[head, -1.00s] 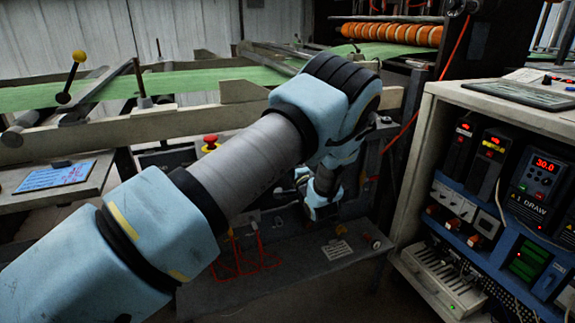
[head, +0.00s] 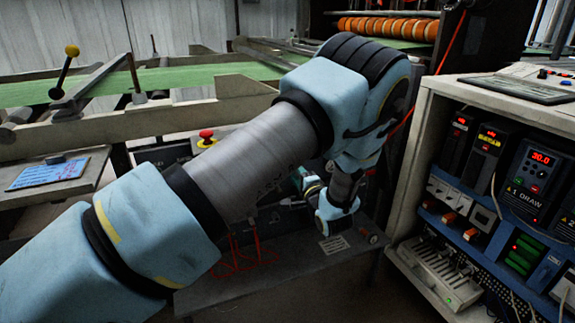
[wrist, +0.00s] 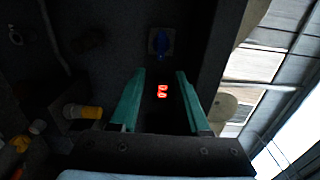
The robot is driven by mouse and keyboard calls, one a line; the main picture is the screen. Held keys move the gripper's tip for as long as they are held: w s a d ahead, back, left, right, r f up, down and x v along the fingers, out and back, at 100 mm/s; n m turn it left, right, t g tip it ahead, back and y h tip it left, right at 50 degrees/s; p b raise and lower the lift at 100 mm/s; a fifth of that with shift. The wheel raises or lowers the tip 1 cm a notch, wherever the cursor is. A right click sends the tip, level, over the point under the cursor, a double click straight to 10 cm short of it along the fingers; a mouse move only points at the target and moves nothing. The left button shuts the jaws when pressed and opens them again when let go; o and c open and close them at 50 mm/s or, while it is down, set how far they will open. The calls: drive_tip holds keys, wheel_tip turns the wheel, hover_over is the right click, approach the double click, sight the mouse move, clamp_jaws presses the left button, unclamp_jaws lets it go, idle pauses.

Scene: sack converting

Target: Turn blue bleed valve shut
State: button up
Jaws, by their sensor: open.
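In the wrist view the blue bleed valve (wrist: 162,43) is a small blue handle on a dark mount, ahead of my gripper (wrist: 162,78). In the head view my arm covers the valve and most of my gripper.
A red glowing display (wrist: 162,91) shows between the fingers in the wrist view. A yellow-capped part (wrist: 83,111) sits at left. In the head view, a red emergency button (head: 206,135) and an open control cabinet (head: 425,150) flank my arm.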

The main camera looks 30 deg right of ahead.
drive_tip(key=shift+s+a, duration=0.2)
drive_tip(key=shift+s, duration=1.4)
